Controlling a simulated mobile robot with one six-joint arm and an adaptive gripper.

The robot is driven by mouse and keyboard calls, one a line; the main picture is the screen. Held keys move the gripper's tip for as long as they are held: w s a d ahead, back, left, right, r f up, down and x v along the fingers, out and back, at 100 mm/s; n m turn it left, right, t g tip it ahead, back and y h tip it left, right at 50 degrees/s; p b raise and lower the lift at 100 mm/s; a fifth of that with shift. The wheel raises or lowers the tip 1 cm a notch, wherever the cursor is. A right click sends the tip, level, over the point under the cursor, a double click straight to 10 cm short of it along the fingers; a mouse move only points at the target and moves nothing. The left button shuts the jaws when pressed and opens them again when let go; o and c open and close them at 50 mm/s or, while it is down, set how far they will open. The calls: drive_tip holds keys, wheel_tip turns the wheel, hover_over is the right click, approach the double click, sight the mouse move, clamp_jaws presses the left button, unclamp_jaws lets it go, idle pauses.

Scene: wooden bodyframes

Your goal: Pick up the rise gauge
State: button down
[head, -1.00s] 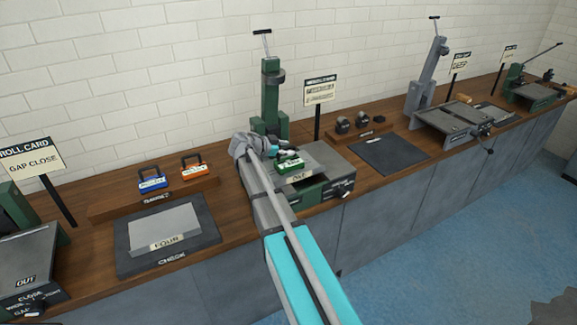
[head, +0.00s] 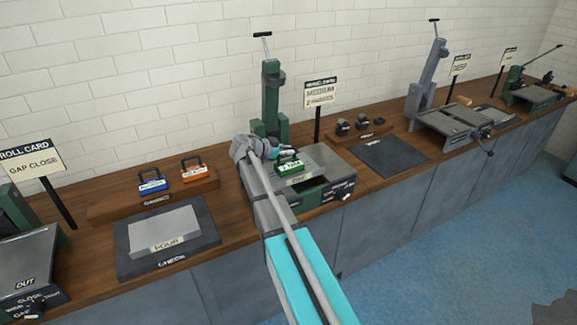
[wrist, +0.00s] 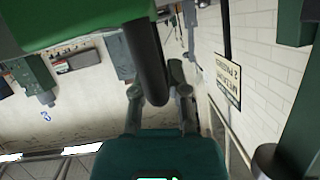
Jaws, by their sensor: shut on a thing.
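A small green gauge (head: 291,167) with a white label and a dark handle is at the grey plate (head: 322,160) of the green machine. Its label is too small to read, so I cannot confirm that it is the rise gauge. My gripper (head: 276,152) comes in from the left and is shut on its handle. In the wrist view the gauge's green body (wrist: 70,20) fills the upper left, and its dark handle (wrist: 148,62) runs down between my fingers (wrist: 160,92). I cannot tell whether the gauge touches the plate.
A blue gauge (head: 152,187) and an orange gauge (head: 194,174) stand on the wooden rack (head: 112,208) to the left. A grey block labelled FOUR (head: 165,224) lies on the dark check mat (head: 128,262). The green machine's column (head: 271,95) rises behind my gripper. A dark mat (head: 390,160) is bare.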

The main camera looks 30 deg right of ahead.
drive_tip(key=shift+r, duration=0.2)
idle(0.4)
wheel_tip(320, 180, up, 2)
drive_tip(key=shift+r+p, duration=0.1)
drive_tip(key=shift+p, duration=1.15)
drive_tip(key=s+a+r+p, duration=0.3)
drive_tip(key=s+r+p, duration=0.7)
drive_tip(key=s, duration=0.3)
drive_tip(key=shift+s+r, duration=0.2)
drive_tip(key=shift+s, duration=0.15)
